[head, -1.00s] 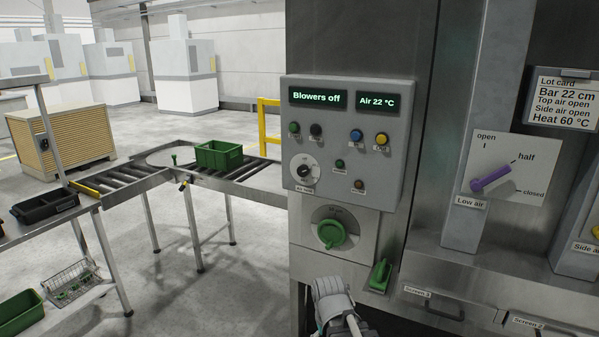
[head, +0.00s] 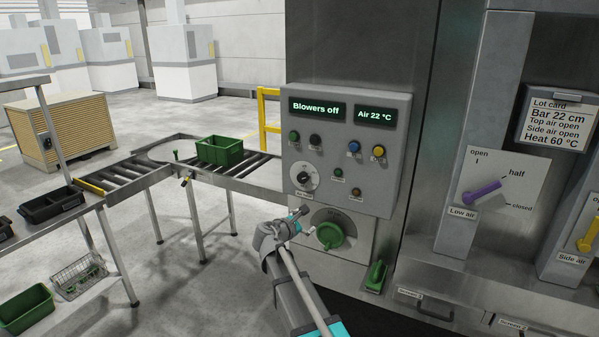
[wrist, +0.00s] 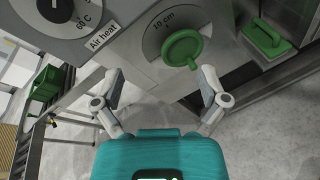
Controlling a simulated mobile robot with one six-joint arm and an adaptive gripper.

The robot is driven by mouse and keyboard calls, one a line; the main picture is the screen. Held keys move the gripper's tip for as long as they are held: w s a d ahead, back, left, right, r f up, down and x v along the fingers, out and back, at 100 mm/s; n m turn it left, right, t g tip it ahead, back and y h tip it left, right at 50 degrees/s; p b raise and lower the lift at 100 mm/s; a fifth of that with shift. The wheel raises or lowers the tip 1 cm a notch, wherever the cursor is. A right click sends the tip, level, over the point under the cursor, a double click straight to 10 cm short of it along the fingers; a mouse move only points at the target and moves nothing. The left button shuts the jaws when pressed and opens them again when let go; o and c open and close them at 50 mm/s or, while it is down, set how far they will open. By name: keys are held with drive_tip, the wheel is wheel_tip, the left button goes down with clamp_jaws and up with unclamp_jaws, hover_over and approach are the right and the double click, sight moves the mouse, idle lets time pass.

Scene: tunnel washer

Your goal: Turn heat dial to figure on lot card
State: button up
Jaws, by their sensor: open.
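The heat dial (head: 305,177) is a round white-faced dial with a dark knob, low on the left of the grey control panel (head: 400,150). In the wrist view the dial (wrist: 56,10) is cut off by the top edge; "Air heat" and a 60 °C mark show beside it. Its exact setting is too small to tell. The lot card (head: 557,122) at right reads Heat 60 °C, Bar 22 cm, top air open, side air open. My gripper (wrist: 160,78) is open and empty, below the dial and apart from it; it also shows in the head view (head: 298,213).
A green round handle (head: 330,235) on a scale plate sits just right of my gripper. A green-handled tool (head: 375,276) rests right of it. Displays read "Blowers off" and "Air 22 °C". A purple low air lever (head: 484,192) is further right, and a roller conveyor (head: 235,165) stands left.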

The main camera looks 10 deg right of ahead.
sight(301, 178)
drive_tip(key=w+a+r+n+t+p, duration=0.1)
drive_tip(key=w+a+r+n+t, duration=0.3)
drive_tip(key=w+a+r+n, duration=0.1)
wheel_tip(301, 178, up, 2)
drive_tip(key=shift+w+a+n, duration=0.15)
drive_tip(key=shift+a+n, duration=0.5)
drive_tip(key=shift+n, duration=0.25)
drive_tip(key=shift+w+d, duration=0.1)
drive_tip(key=shift+w, duration=0.05)
drive_tip(key=x, duration=1.3)
drive_tip(key=shift+w+d, duration=0.2)
